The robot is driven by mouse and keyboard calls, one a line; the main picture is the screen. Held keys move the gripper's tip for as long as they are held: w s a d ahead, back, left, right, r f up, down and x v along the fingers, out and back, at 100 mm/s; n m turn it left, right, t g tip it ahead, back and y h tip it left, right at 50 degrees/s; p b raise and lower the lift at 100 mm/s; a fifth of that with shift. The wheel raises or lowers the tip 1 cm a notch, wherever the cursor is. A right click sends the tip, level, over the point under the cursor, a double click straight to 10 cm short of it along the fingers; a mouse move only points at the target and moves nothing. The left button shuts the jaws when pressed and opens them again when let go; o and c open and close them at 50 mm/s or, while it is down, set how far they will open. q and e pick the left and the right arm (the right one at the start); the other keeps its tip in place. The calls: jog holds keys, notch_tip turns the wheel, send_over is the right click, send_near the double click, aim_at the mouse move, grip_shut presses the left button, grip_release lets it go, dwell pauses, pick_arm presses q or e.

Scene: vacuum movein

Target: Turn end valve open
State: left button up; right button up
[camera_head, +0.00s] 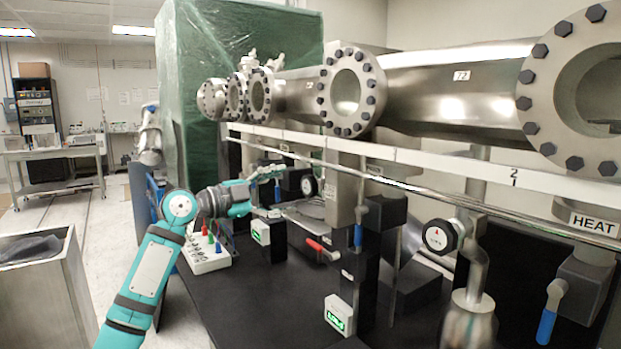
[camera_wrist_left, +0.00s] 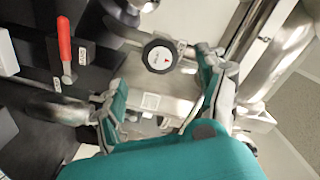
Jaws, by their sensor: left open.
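My left gripper (camera_head: 268,190) reaches in from the left, low under the long steel tube. In the left wrist view its two fingers (camera_wrist_left: 162,98) are spread wide with nothing held between them. A round dial with a black rim and white face (camera_wrist_left: 160,55) lies beyond and between the fingertips, apart from them. A red lever handle (camera_wrist_left: 65,45) hangs left of the fingers. The head view shows a similar dial (camera_head: 309,185) just right of the gripper and a red lever (camera_head: 322,250) lower down. I cannot tell which fitting is the end valve. My right gripper is out of view.
Blue-handled levers (camera_head: 357,235) (camera_head: 547,325) hang under the steel tube (camera_head: 450,85). A larger dial (camera_head: 440,236) sits at right. A long rail (camera_head: 400,183) runs ahead. A white box with coloured knobs (camera_head: 207,253) stands below my left arm. Floor is free at left.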

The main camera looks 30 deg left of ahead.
aim_at(306, 187)
pick_arm(q)
jog(key=p+x, duration=0.2)
jog(key=x, duration=0.6)
jog(key=shift+w, duration=0.1)
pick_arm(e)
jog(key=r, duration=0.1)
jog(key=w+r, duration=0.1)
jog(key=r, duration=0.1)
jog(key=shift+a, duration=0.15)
pick_arm(q)
jog(key=c, duration=1.2)
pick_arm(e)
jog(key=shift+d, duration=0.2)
